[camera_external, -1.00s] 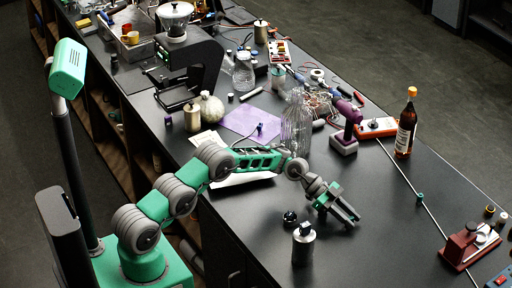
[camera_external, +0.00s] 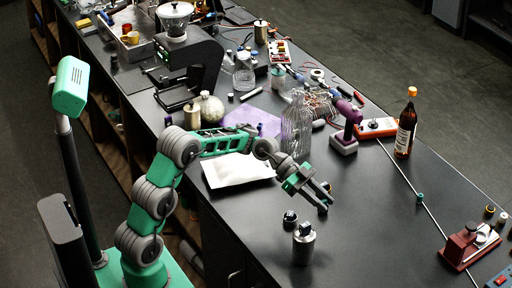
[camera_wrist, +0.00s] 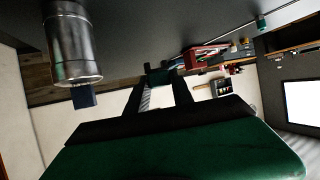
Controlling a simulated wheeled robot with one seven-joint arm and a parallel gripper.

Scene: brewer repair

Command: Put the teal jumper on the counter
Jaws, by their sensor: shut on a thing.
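My gripper (camera_external: 325,203) is above the black counter (camera_external: 375,235), angled down to the right. In the wrist view my gripper (camera_wrist: 160,82) has a small dark teal block, seemingly the teal jumper (camera_wrist: 159,75), between its fingertips. The jaws are shut on it. In the external view the held piece is too small and covered to make out. Another small green piece (camera_external: 420,198) sits at the thin rod on the counter's right part; it also shows in the wrist view (camera_wrist: 261,21).
A metal canister (camera_external: 304,246) and a small dark round piece (camera_external: 290,217) stand close to my gripper. A red device (camera_external: 468,245) is at right. The counter between is clear.

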